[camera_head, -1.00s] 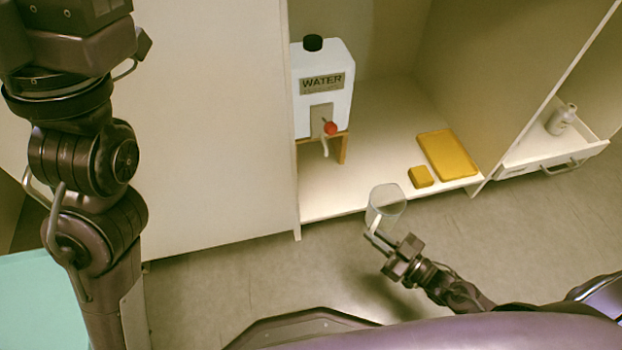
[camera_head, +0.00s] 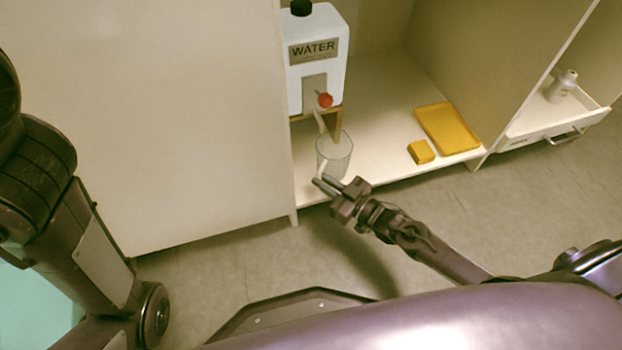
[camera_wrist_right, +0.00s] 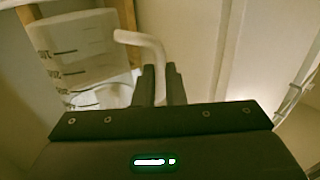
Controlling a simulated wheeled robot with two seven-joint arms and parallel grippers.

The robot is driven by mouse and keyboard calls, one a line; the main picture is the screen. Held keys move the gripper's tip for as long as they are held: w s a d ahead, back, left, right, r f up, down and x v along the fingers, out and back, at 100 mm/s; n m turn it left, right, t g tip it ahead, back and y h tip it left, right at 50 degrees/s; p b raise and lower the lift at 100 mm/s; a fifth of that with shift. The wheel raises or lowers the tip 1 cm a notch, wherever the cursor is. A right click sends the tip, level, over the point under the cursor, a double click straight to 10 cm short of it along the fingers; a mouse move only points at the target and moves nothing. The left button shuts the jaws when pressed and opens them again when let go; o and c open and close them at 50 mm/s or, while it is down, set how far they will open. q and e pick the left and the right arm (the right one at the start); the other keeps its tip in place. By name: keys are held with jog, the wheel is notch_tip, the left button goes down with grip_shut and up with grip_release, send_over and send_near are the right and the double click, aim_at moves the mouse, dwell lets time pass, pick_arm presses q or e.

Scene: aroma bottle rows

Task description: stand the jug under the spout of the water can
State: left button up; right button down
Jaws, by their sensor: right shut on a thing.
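The clear jug (camera_head: 335,158) is upright at the front of the cabinet, in front of the stand's leg. Its white handle (camera_wrist_right: 150,45) and measuring marks show in the right wrist view. My right gripper (camera_head: 324,184) is shut on the jug's handle. The white water can (camera_head: 317,70) stands on a wooden stand, with a red tap knob (camera_head: 325,100) and a pale spout (camera_head: 319,121). The spout's lower end is close to the jug's rim in the head view; I cannot tell whether it is over the opening. My left gripper is out of view.
The cabinet floor (camera_head: 385,135) is clear between the jug and a yellow sponge (camera_head: 420,152). A yellow tray (camera_head: 447,129) lies beside the sponge. A partition stands to the right, with a grey bottle (camera_head: 562,86) in an open drawer (camera_head: 555,122) beyond it.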

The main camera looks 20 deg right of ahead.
jog(key=b+x, duration=0.2)
jog(key=x, duration=0.2)
jog(key=shift+w+a+f, duration=0.1)
jog(key=shift+w+a, duration=0.1)
jog(key=shift+w, duration=0.15)
jog(key=shift+s+d+f+b, duration=0.1)
jog(key=shift+f+b, duration=0.5)
jog(key=shift+b, duration=0.1)
jog(key=shift+f, duration=0.2)
jog(key=c, duration=1.5)
grip_release()
